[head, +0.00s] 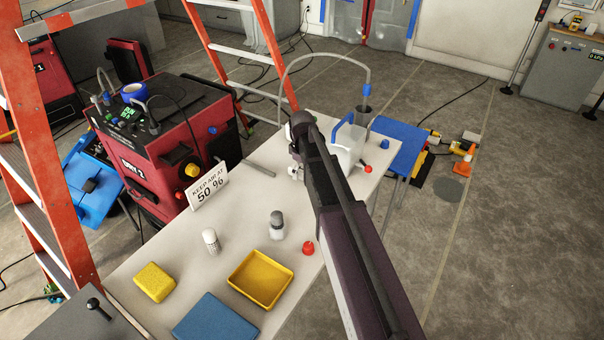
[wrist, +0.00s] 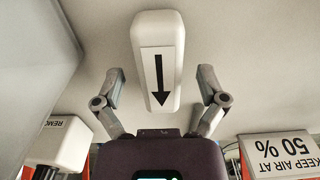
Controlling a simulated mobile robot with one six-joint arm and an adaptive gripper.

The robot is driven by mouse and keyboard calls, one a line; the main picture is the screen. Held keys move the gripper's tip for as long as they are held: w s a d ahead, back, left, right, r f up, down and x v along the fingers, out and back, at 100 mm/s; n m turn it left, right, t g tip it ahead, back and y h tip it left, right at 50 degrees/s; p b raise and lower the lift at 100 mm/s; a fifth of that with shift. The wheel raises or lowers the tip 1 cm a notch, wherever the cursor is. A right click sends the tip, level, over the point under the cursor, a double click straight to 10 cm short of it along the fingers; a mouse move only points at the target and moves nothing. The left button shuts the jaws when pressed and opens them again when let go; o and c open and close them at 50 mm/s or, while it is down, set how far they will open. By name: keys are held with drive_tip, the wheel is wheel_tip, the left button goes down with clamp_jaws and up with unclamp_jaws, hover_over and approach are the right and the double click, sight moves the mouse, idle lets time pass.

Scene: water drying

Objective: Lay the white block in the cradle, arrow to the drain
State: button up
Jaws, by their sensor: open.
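The white block (wrist: 170,30) lies on the pale tabletop in the wrist view, with a black arrow (wrist: 159,80) on its upper face pointing down the picture. My gripper (wrist: 160,76) is open, one finger on each side of the block, with a visible gap on both sides. Whether the fingers are down at the block's height I cannot tell. I cannot make out the cradle or the drain for certain in either view.
The white table (head: 150,240) holds a "KEEP AIR AT 50 %" sign (head: 208,186), a yellow tray (head: 262,280), a yellow sponge (head: 154,282), small bottles and a red cap (head: 308,248). An orange ladder (head: 42,140) is at left.

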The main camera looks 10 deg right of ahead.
sight(302, 169)
clamp_jaws()
drive_tip(key=shift+r, duration=0.15)
wheel_tip(302, 169, up, 4)
drive_tip(key=p, duration=0.4)
drive_tip(key=s, duration=0.5)
drive_tip(key=s+d, duration=0.1)
drive_tip(key=s, duration=0.4)
drive_tip(key=s+p, duration=0.1)
drive_tip(key=s, duration=0.5)
drive_tip(key=shift+d+r, duration=0.2)
drive_tip(key=shift+r, duration=0.15)
